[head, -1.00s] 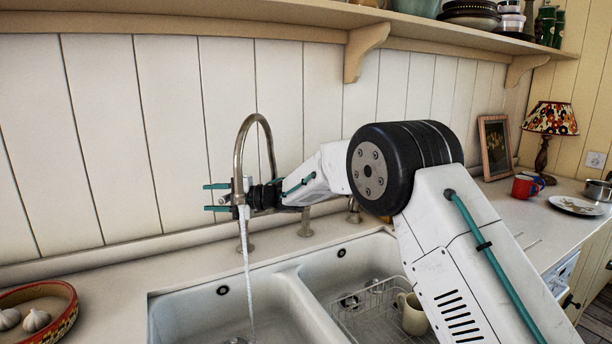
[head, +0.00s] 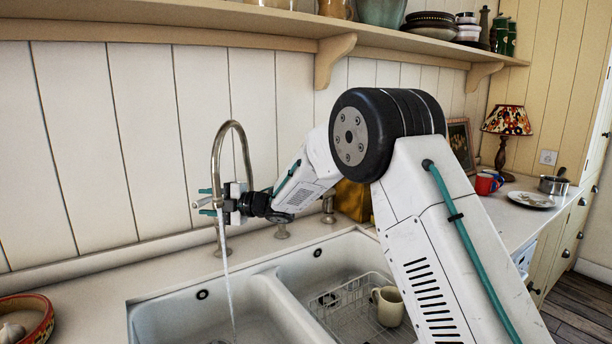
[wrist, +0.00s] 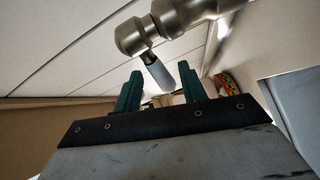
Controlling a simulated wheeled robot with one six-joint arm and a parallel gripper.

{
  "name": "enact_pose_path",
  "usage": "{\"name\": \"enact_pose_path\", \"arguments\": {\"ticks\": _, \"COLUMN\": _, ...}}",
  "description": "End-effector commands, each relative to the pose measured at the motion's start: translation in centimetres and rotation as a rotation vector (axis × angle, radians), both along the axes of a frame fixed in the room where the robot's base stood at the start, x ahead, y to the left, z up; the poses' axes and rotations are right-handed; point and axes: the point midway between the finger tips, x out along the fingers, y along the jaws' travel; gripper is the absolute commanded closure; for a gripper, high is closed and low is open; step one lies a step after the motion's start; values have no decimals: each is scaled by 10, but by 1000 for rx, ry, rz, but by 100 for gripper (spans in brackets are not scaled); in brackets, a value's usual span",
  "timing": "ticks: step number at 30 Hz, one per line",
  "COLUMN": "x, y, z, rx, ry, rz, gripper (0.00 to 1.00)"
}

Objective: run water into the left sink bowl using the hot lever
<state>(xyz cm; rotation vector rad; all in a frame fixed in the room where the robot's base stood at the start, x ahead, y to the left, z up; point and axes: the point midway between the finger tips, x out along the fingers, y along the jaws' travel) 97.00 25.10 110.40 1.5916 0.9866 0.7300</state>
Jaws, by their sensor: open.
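The curved metal tap (head: 215,160) stands behind the double sink. A thin stream of water (head: 229,290) runs from it into the left bowl (head: 170,312). My gripper (head: 206,201) is open beside the tap, just behind the spout, with teal fingers pointing left. In the wrist view, a metal tap part with a short pale-ended lever (wrist: 157,72) shows above and between the open fingers of my gripper (wrist: 160,90). It appears apart from them; I cannot tell whether it is the hot lever. My wrist hides part of the tap's lower body.
The right bowl holds a wire rack (head: 350,312) and a cream mug (head: 388,305). A patterned bowl (head: 40,315) stands at the left on the counter. Metal fittings (head: 282,232) stand behind the sink. A shelf (head: 250,35) runs overhead.

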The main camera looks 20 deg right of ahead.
Motion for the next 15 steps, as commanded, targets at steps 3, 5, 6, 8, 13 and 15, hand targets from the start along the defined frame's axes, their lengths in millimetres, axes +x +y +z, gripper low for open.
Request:
{"name": "enact_pose_path", "arguments": {"ticks": 3, "x": -11, "y": -22, "z": 2, "rx": 0, "ry": 1, "rz": -5, "gripper": 58}}
{"name": "enact_pose_path", "arguments": {"ticks": 5, "x": -8, "y": -28, "z": 15, "rx": -4, "ry": 18, "rz": -66, "gripper": 58}}
{"name": "enact_pose_path", "arguments": {"ticks": 6, "x": -7, "y": -34, "z": 21, "rx": -7, "ry": 30, "rz": -102, "gripper": 58}}
{"name": "enact_pose_path", "arguments": {"ticks": 8, "x": -5, "y": -43, "z": 28, "rx": -10, "ry": 51, "rz": -155, "gripper": 58}}
{"name": "enact_pose_path", "arguments": {"ticks": 13, "x": -6, "y": -70, "z": 49, "rx": -10, "ry": 113, "rz": -303, "gripper": 58}}
{"name": "enact_pose_path", "arguments": {"ticks": 15, "x": -8, "y": -81, "z": 56, "rx": -8, "ry": 141, "rz": -362, "gripper": 58}}
